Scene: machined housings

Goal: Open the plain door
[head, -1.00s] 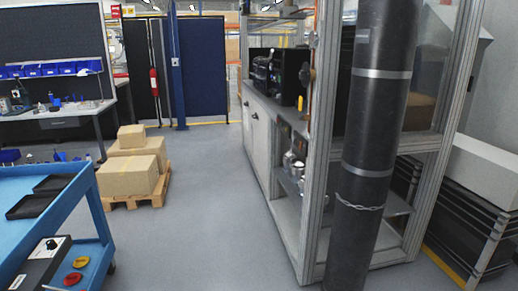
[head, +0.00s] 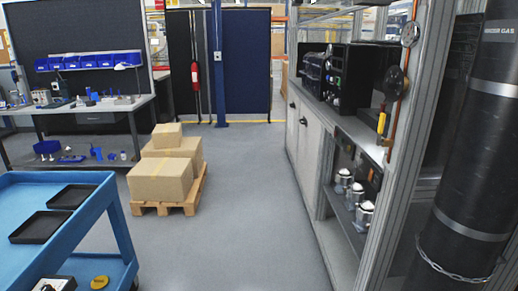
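Two plain pale grey door panels (head: 308,150) show on the front of the long bench cabinet at right of centre. I see them at a steep angle, and they look shut. Small dark handles (head: 303,121) sit near their upper edges. I cannot tell which panel is the plain door. Neither of my grippers is in view.
A blue cart (head: 125,235) with black trays stands near left. Boxes on a wooden pallet (head: 196,195) lie ahead of it. A chained black gas cylinder (head: 478,190) and metal frame posts stand close at right. Clear grey floor (head: 255,200) runs between pallet and cabinet.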

